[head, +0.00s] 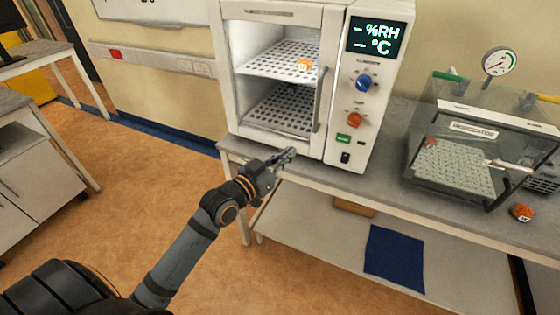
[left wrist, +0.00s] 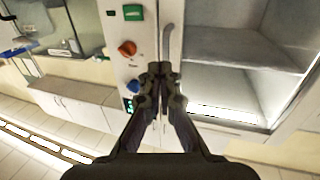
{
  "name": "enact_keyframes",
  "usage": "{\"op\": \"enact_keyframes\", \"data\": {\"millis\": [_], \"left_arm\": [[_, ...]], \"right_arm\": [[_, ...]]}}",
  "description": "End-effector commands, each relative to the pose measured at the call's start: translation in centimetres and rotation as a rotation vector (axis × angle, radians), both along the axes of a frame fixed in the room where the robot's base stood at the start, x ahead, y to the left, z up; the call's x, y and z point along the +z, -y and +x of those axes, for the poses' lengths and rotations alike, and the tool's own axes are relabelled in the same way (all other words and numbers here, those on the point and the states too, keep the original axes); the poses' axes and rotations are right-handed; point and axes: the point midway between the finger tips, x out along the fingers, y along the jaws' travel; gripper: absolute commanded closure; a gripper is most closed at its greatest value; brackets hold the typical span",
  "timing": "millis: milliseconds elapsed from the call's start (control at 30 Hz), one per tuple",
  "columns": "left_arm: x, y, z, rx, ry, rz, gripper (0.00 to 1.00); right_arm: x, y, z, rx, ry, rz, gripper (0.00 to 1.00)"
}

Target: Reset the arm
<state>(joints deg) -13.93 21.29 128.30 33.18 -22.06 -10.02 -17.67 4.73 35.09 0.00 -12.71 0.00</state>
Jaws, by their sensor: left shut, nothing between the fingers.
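My left arm reaches in from the lower left of the head view. Its gripper (head: 288,153) is in front of the lower edge of the white humidity chamber (head: 272,143), near the bench's front edge. In the left wrist view the gripper (left wrist: 160,70) has its fingers together with nothing between them. The chamber's vertical handle (left wrist: 170,42) shows just beyond the fingertips there, and I cannot tell how far apart they are. My right gripper is not in view.
An orange item (head: 304,65) sits on the chamber's upper perforated shelf. A clear desiccator box (head: 455,130) stands right on the bench, with another orange item (head: 522,212) beside it. A blue cloth (head: 394,258) lies on the lower shelf. The floor left is clear.

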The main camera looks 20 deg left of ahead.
Motion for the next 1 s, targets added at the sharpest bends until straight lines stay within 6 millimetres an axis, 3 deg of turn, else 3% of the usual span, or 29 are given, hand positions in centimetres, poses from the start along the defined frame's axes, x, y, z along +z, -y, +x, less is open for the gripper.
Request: {"op": "enact_keyframes", "data": {"millis": [100,200,533,633,667,767,833,1000], "left_arm": [[0.2,-0.4,-1.5,0.003,-0.003,0.004,1.00],[0.2,-0.5,-2.1,0.001,-0.002,0.002,1.00],[-0.1,-0.6,-2.3,0.002,-0.002,0.000,1.00],[-2.0,-1.5,-1.8,0.026,-0.035,0.006,1.00],[-3.3,-2.1,-1.6,0.041,-0.056,0.010,1.00],[-9.9,-4.9,-0.8,0.114,-0.164,0.034,1.00],[-15.8,-7.1,-0.9,0.170,-0.262,0.057,1.00],[-30.0,-11.3,-4.5,0.280,-0.511,0.115,1.00]], "right_arm": [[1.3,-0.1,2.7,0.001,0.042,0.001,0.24],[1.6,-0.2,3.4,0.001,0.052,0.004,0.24],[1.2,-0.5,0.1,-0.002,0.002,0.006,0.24],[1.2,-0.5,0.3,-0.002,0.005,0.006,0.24],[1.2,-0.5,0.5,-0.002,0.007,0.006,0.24],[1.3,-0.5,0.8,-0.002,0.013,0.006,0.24],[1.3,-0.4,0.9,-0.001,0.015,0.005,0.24],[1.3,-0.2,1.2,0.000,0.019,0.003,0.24]]}}
